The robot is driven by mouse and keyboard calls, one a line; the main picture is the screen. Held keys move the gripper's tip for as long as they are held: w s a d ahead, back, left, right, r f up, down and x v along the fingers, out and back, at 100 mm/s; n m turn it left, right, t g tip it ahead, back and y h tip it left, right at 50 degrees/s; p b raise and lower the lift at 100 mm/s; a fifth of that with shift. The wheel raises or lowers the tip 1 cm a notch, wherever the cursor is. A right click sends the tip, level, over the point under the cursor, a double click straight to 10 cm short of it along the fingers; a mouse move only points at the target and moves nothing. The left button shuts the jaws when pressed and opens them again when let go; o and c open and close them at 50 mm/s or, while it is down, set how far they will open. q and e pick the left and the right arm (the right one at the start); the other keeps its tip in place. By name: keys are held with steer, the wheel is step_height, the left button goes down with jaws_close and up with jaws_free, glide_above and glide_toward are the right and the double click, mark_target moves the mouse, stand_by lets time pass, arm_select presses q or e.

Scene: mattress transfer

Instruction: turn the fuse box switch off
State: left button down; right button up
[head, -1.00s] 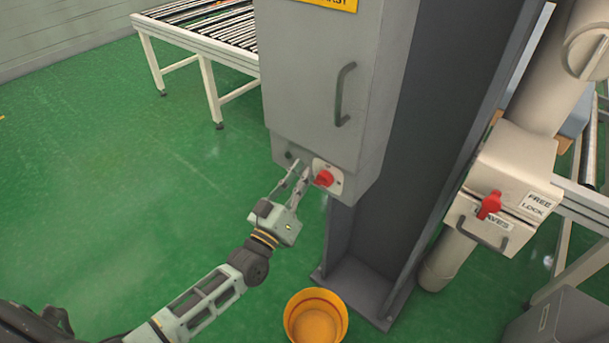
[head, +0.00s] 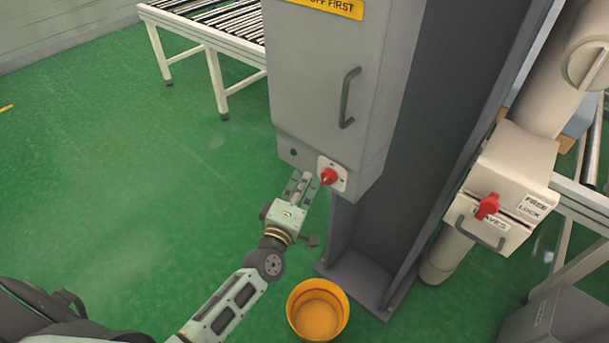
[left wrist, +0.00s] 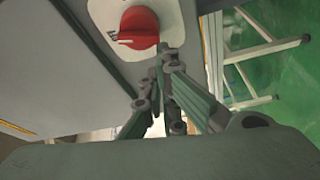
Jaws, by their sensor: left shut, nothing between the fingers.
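The fuse box (head: 325,85) is a grey cabinet on a dark steel column. Its switch is a red rotary knob (head: 328,176) on a pale plate low on the box front. In the left wrist view the red knob (left wrist: 139,27) is close, near the top, with a white mark on its left part. My left gripper (head: 303,177) is shut and empty. Its fingertips are just left of the knob in the head view, and just below it in the left wrist view. I cannot tell whether they touch it. My right gripper is not in view.
A yellow bucket (head: 318,310) stands on the green floor below the box. A second red handle (head: 487,206) sits on a beige unit (head: 510,165) at right. A roller conveyor (head: 215,35) stands behind at left. The floor at left is clear.

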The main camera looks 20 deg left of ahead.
arm_select(q)
steer(key=shift+d+f+n+g+p, duration=0.1)
steer(key=shift+f+n+g+p, duration=0.15)
steer(key=shift+n, duration=0.4)
steer(key=shift+d+f+n+g+p, duration=0.15)
steer(key=shift+f+n+p, duration=0.1)
steer(key=shift+n, duration=0.4)
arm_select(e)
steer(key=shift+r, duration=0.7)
arm_select(q)
steer(key=shift+a, duration=0.1)
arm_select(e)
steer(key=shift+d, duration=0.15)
